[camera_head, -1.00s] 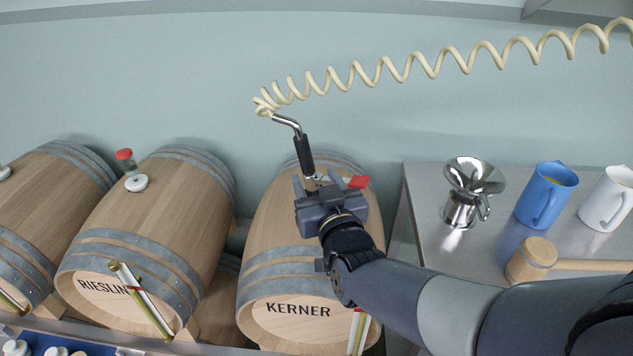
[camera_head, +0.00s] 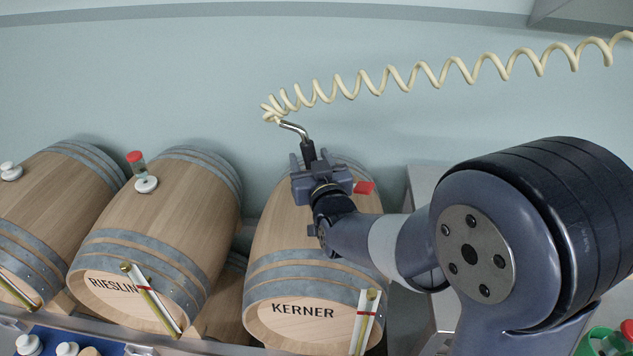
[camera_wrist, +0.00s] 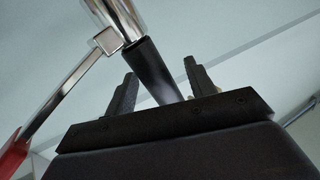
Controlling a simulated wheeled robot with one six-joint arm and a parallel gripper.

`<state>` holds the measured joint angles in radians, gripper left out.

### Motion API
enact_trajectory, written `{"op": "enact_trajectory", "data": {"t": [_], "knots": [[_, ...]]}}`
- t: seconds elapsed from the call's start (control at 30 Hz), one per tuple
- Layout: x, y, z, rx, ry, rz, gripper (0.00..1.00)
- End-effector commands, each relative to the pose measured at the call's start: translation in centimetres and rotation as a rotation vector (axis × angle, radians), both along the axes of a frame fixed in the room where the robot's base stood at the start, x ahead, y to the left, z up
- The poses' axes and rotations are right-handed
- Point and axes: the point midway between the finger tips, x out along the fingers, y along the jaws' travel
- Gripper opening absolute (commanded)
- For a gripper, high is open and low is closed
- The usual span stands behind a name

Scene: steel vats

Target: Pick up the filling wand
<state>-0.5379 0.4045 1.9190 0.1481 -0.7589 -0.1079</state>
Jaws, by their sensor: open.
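The filling wand (camera_head: 293,127) stands upright over the KERNER barrel (camera_head: 265,235), with a bent steel tube at its top and a black grip. A cream coiled hose (camera_head: 430,75) runs from its top to the right. My gripper (camera_head: 309,156) is open at the black grip. In the wrist view the black grip (camera_wrist: 147,62) passes between my two spread fingers (camera_wrist: 159,70), without visible clamping. My gripper hides the wand's lower part.
The RIESLING barrel (camera_head: 160,225) and another barrel (camera_head: 55,195) stand to the left, with white bungs on top. A steel table (camera_head: 420,185) at right is mostly hidden by my arm. The wall behind the wand is clear.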

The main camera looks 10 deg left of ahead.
Motion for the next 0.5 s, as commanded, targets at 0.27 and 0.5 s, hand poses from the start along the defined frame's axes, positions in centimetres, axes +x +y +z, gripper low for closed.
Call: {"op": "enact_trajectory", "data": {"t": [0.27,0.5], "knots": [[0.10,0.05,-0.05,0.000,0.001,0.000,0.50],[0.08,0.04,-0.04,0.000,0.001,0.000,0.30]]}}
